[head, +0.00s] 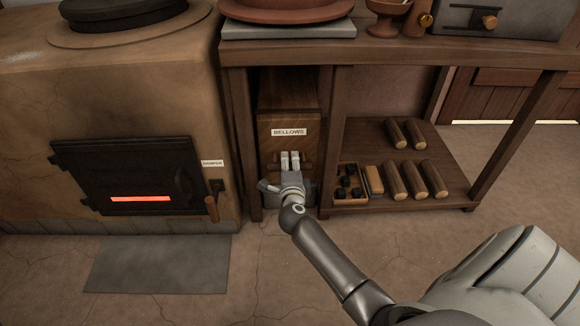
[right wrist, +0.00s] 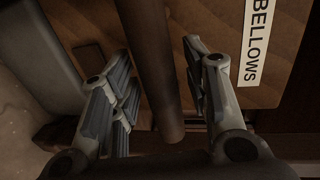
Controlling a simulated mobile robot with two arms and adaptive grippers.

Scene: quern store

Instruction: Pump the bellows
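The bellows (head: 289,108) is a brown wooden box with a white "BELLOWS" label, standing under the bench beside the stove. My right gripper (head: 290,156) is at its front, just below the label. In the right wrist view, a dark round handle bar (right wrist: 152,75) of the bellows runs between the two fingers of the right gripper (right wrist: 158,60). The fingers are apart, with a gap visible on both sides of the bar. The bellows front with its label (right wrist: 254,45) is close behind. In the head view the gripper hides part of the handle. My left gripper is in neither view.
The clay stove (head: 110,110) at left has a dark door (head: 125,165) with a glowing slot and a damper handle (head: 211,207). The bench's lower shelf (head: 375,145) holds several logs (head: 396,182) and a small box of dark lumps (head: 338,190). Bench posts flank the bellows.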

